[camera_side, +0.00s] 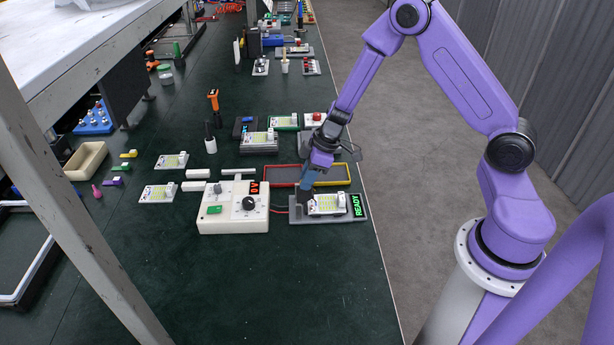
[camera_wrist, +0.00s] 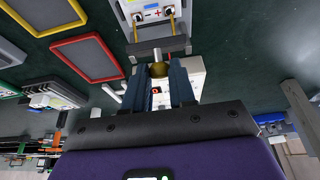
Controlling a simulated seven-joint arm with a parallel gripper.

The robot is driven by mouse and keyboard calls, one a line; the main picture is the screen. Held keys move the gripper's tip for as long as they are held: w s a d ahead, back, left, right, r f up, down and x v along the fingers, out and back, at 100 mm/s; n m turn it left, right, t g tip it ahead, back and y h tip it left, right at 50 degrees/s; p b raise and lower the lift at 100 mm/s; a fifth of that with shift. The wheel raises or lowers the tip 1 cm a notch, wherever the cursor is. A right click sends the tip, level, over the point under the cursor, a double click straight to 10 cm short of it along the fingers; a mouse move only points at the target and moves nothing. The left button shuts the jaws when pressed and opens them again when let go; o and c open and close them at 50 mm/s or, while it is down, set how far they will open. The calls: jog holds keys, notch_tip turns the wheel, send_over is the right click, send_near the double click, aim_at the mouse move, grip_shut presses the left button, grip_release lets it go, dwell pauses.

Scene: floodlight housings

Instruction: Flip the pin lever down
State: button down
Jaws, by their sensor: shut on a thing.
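My gripper (camera_side: 306,187) reaches down to the left end of the grey fixture (camera_side: 325,216) that bears a white floodlight unit and a green READY display (camera_side: 357,204).
A cream supply box (camera_side: 233,210) with a black knob and red display stands just left of the fixture. Red and yellow trays (camera_side: 282,183) lie behind it. White bars and small boards lie further left. The bench front is clear.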

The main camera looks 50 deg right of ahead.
jog(key=shift+w, duration=0.1)
jog(key=c, duration=0.9)
grip_release()
jog(key=shift+c, duration=0.2)
jog(key=shift+r, duration=0.1)
jog(key=v, duration=1.7)
jog(key=shift+r, duration=0.15)
jog(key=shift+c, duration=0.3)
